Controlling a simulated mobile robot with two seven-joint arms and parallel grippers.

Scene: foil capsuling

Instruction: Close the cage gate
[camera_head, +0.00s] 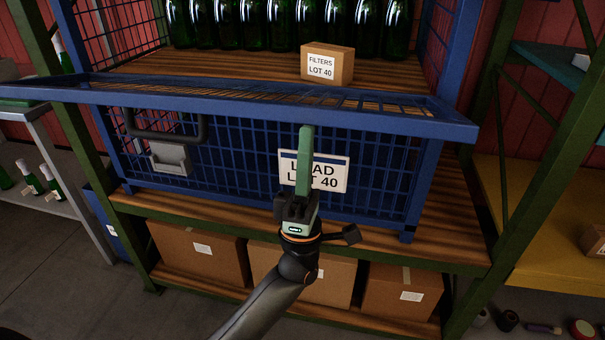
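The blue wire cage (415,190) stands on a wooden shelf deck. Its blue-framed mesh gate (230,108) is open, swung down and outward, and shows nearly edge-on across the cage front. A white sign reading "LOAD LOT 40" (330,172) hangs on the mesh below the gate's rail, partly hidden by my gripper. I cannot tell contact or finger spacing. My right gripper is out of view.
Green bottles (285,25) stand in the cage behind a small "FILTERS LOT 40" box (328,64). Cardboard boxes (200,255) fill the shelf below. Green rack posts (85,155) flank the cage. A side shelf with bottles (52,183) is at left.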

